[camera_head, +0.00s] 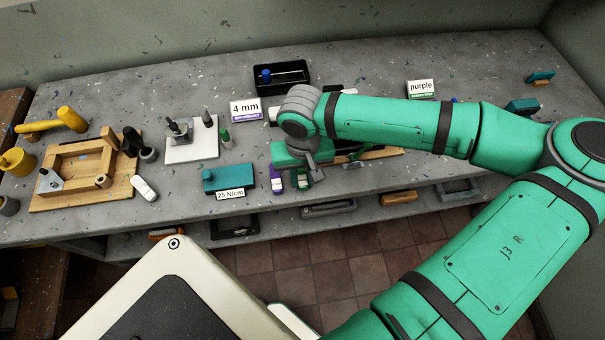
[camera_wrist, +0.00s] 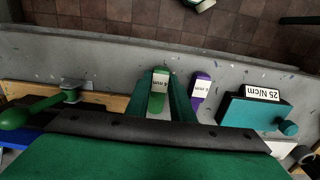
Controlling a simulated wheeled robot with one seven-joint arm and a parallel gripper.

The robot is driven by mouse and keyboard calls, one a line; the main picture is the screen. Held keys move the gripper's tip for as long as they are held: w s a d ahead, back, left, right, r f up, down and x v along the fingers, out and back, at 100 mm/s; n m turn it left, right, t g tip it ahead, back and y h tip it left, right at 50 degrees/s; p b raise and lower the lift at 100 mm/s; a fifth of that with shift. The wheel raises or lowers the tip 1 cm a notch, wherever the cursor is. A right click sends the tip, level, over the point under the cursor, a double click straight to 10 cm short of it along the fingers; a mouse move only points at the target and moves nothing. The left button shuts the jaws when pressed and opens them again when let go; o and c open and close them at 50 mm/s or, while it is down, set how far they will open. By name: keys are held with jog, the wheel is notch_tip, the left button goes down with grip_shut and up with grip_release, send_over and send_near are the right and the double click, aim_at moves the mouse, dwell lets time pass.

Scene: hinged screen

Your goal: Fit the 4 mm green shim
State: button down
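The green shim (camera_wrist: 159,99) with a "4 mm" label lies near the front edge of the bench; it also shows in the head view (camera_head: 303,182). My gripper (camera_wrist: 163,80) points down over it, with one finger on each side. The fingers look spread around the shim; contact is not clear. A purple shim (camera_wrist: 198,92) lies just beside it, apart from the fingers; its label looks like "6 mm".
A teal block (camera_head: 229,178) marked "25 N/cm" lies beside the shims. A green-handled tool (camera_wrist: 40,107) lies by a wooden strip (camera_wrist: 110,102) on the other side.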

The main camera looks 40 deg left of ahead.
aim_at(182, 158)
jog(key=shift+r, duration=2.55)
jog(key=shift+r, duration=0.35)
jog(key=s+a+r, duration=0.2)
jog(key=s+a, duration=0.8)
jog(key=a, duration=0.3)
jog(key=s+a+r, duration=0.1)
jog(key=s+a, duration=0.9)
jog(key=a, duration=0.2)
jog(key=f, duration=0.5)
jog(key=shift+a+f, duration=0.2)
jog(key=shift+f, duration=0.05)
jog(key=shift+w+f, duration=0.1)
jog(key=shift+f, duration=0.65)
jog(key=shift+f, duration=0.3)
jog(key=shift+w+a, duration=1.05)
jog(key=shift+a, duration=0.2)
jog(key=shift+w+a, duration=1.05)
jog(key=shift+a, duration=0.15)
